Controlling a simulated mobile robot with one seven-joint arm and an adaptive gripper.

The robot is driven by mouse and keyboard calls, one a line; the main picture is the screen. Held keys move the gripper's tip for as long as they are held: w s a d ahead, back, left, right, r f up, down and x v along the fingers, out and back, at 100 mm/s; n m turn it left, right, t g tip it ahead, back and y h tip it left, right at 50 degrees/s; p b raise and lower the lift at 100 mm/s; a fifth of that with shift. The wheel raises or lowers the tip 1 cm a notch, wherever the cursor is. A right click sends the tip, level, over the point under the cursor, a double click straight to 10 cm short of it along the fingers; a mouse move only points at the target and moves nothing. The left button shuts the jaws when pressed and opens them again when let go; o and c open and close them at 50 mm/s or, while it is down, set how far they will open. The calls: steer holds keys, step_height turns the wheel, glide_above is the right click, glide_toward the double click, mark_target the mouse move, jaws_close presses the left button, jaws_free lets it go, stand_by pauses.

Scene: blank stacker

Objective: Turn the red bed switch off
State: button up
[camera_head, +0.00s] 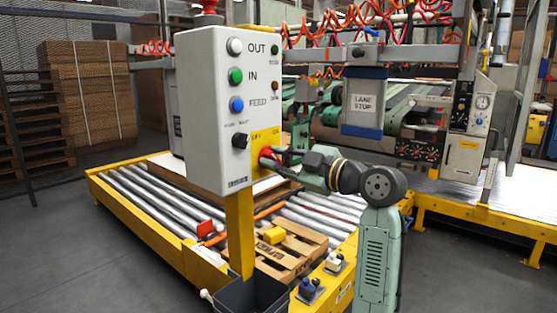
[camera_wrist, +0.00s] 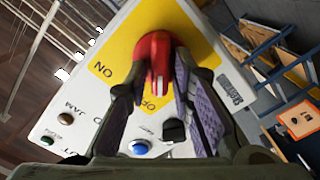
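My gripper (camera_wrist: 160,72) is at the knob, one finger on each side. The fingers stand apart with a gap showing beside the narrow grip. I cannot tell whether the tips touch the knob. In the head view my gripper (camera_head: 284,157) reaches the knob from the right.
The control box (camera_head: 210,120) carries several buttons and a black selector on its front, with a red emergency button (camera_head: 208,5) on top. Below lie a roller conveyor (camera_head: 150,200) and a wooden pallet (camera_head: 290,250). Stacked cardboard (camera_head: 85,95) stands back left.

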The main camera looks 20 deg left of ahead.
steer(key=shift+o, duration=1)
steer(key=v, duration=1.2)
